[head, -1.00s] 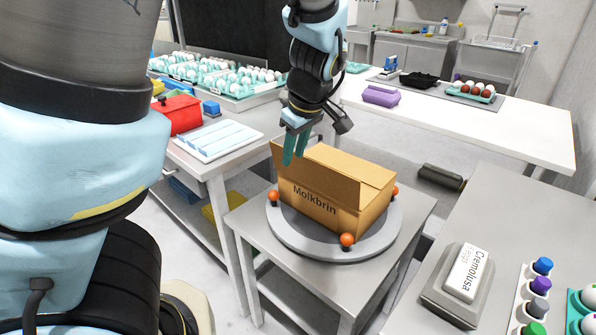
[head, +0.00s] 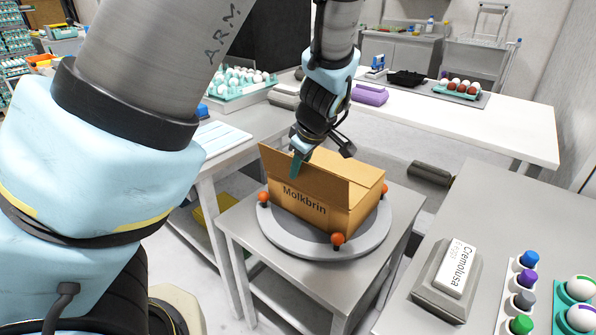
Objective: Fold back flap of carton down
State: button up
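The brown cardboard carton (head: 342,221), marked "Molkbrin", stands on a round grey turntable (head: 290,241) with orange knobs. A long flap (head: 308,180) on the side facing me stands raised. The far side of the carton also shows a cardboard panel (head: 352,165); I cannot tell if that is a wall or a flap. My gripper (head: 297,165) points down at the carton's far left part, its teal fingers by the raised near flap. The finger tips are partly hidden behind that flap. I cannot tell whether the fingers touch cardboard or how far apart they are.
The turntable rests on a small steel table (head: 402,214). A grey device labelled "Cremolusa" (head: 444,283) and a rack of coloured bottles (head: 517,296) are on the right bench. Egg trays (head: 575,293) lie at the right edge. A white table (head: 500,124) with a purple carton (head: 369,95) stands behind.

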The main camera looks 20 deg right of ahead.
jog(key=shift+x, duration=1.25)
jog(key=shift+r, duration=0.1)
jog(key=shift+c, duration=0.3)
grip_shut()
